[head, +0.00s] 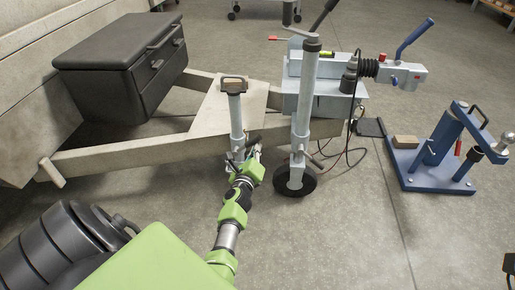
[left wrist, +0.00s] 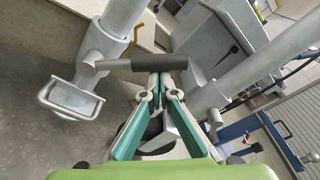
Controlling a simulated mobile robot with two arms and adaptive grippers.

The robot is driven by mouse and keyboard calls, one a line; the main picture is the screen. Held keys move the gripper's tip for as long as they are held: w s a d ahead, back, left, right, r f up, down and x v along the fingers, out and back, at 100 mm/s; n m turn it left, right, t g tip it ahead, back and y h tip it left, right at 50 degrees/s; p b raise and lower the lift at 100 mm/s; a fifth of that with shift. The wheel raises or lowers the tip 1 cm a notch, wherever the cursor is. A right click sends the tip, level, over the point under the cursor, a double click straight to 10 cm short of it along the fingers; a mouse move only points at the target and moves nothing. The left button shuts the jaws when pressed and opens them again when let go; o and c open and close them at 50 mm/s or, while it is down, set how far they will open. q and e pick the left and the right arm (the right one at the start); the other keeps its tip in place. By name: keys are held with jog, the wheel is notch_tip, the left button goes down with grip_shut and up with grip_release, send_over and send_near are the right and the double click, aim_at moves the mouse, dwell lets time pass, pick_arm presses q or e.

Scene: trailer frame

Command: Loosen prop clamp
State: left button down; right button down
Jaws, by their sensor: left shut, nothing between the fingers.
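The prop (head: 236,112) is a grey upright tube with a loop handle on top, beside the trailer frame. In the left wrist view its tube (left wrist: 122,18) shows at the upper left. The prop clamp's bar handle (left wrist: 140,64), with a dark grip, sticks out from the tube across the view. My left gripper (head: 253,152) is low beside the prop in the head view. In the left wrist view its teal fingers (left wrist: 160,82) are shut and empty, tips right at the dark grip; I cannot tell whether they touch.
The jockey wheel post (head: 304,110) with its black wheel (head: 295,182) stands close to the right of the gripper. The drawbar beam (head: 130,155) runs behind. A blue stand (head: 430,168) is at the right. A black toolbox (head: 120,62) sits at the upper left. The front floor is clear.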

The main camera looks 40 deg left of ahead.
pick_arm(q)
jog(key=shift+a+r, duration=0.15)
jog(key=shift+r, duration=0.05)
dwell(0.4)
jog(key=v, duration=0.7)
jog(key=shift+s+d+f, duration=0.2)
jog(key=shift+s+d, duration=0.05)
jog(key=shift+s, duration=0.05)
dwell(0.3)
